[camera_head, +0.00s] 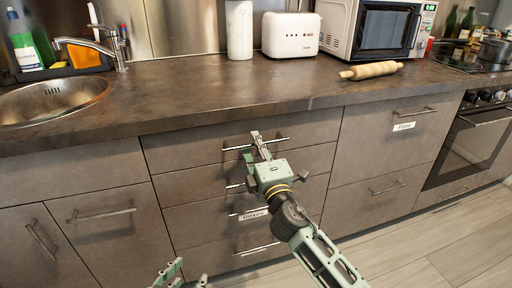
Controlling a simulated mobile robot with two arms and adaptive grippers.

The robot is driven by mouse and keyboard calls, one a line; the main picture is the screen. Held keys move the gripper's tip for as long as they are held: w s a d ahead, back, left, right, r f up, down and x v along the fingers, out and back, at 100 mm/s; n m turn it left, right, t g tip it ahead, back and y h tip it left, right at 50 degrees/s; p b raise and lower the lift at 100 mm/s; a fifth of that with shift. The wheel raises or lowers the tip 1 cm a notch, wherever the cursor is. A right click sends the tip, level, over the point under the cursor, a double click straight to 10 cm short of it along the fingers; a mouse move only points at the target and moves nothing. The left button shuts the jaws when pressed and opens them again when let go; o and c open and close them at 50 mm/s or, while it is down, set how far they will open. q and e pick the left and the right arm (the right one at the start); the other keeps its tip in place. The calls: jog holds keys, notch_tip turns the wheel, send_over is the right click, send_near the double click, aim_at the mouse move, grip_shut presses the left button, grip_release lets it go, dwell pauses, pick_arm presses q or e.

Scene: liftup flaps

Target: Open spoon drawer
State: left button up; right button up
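A stack of grey-brown drawers fills the middle of the counter front. The top drawer (200,150) is shut and has a slim metal handle (281,140). My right gripper (253,146) is in front of it, with its fingertips at the middle of that handle. The fingers overlap the handle, and I cannot tell whether they are closed on it. No spoon label is readable; my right gripper hides part of the drawer fronts. A lower drawer carries a "Boxes" label (253,215). My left gripper (184,280) is low at the bottom edge, partly cut off, its fingers apart and empty.
The worktop (200,90) overhangs the drawers. It holds a sink (50,100), toaster (291,36), microwave (380,30) and rolling pin (371,71). A "Pans" drawer (385,145) and an oven (470,145) are to the right. Floor (460,245) shows clear at lower right.

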jog(key=shift+w, duration=0.15)
jog(key=shift+c, duration=0.5)
grip_shut()
